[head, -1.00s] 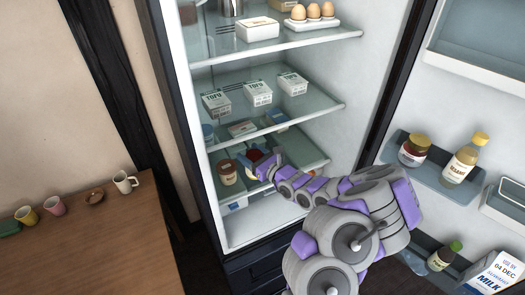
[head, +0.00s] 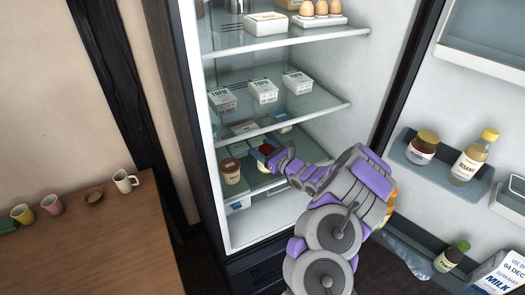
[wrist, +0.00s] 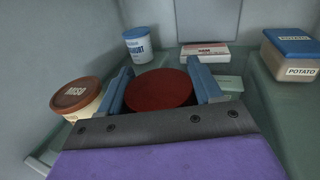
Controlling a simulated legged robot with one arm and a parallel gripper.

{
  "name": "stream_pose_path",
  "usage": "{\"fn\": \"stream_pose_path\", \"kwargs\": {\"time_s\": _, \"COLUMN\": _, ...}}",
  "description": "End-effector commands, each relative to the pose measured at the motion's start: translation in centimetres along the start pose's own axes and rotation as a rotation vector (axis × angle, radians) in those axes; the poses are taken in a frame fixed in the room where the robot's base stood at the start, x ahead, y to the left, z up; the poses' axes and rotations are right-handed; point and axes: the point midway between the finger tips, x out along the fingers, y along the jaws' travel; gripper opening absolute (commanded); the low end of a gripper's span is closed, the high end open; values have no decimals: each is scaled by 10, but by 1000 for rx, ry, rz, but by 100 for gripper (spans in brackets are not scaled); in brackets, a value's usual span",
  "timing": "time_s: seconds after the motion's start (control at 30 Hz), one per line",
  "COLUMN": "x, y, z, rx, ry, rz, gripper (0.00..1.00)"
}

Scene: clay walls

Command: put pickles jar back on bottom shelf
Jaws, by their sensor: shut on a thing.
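The pickles jar, with a dark red lid (wrist: 158,89), is between the two blue fingers of my gripper (wrist: 160,92) in the wrist view. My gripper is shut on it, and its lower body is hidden. In the head view my gripper (head: 275,157) reaches into the open fridge at the bottom glass shelf (head: 312,150), with a small part of the jar (head: 265,149) showing past it. I cannot tell whether the jar touches the shelf. The brown-lidded miso tub (wrist: 82,95) stands close to the left finger.
Behind the jar stand a white-and-blue yoghurt tub (wrist: 138,45), a flat white-and-red pack (wrist: 205,52) and a blue-lidded potato box (wrist: 291,54). Tofu packs (head: 264,91) sit on the shelf above. The open door holds jars and bottles. A wooden table (head: 100,235) is at left.

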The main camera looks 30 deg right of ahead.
Motion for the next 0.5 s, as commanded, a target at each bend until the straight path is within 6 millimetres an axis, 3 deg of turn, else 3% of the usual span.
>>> {"fn": "stream_pose_path", "kwargs": {"time_s": 0.17, "x": -2, "y": -5, "z": 2, "rx": 0, "ry": -3, "rz": -3, "gripper": 16}}
{"fn": "stream_pose_path", "kwargs": {"time_s": 0.2, "x": -2, "y": -4, "z": 2, "rx": -1, "ry": -2, "rz": -3, "gripper": 66}}
{"fn": "stream_pose_path", "kwargs": {"time_s": 0.43, "x": 2, "y": 3, "z": 3, "rx": -7, "ry": 1, "rz": -2, "gripper": 88}}
{"fn": "stream_pose_path", "kwargs": {"time_s": 0.5, "x": 2, "y": 5, "z": 3, "rx": -8, "ry": 2, "rz": -1, "gripper": 90}}
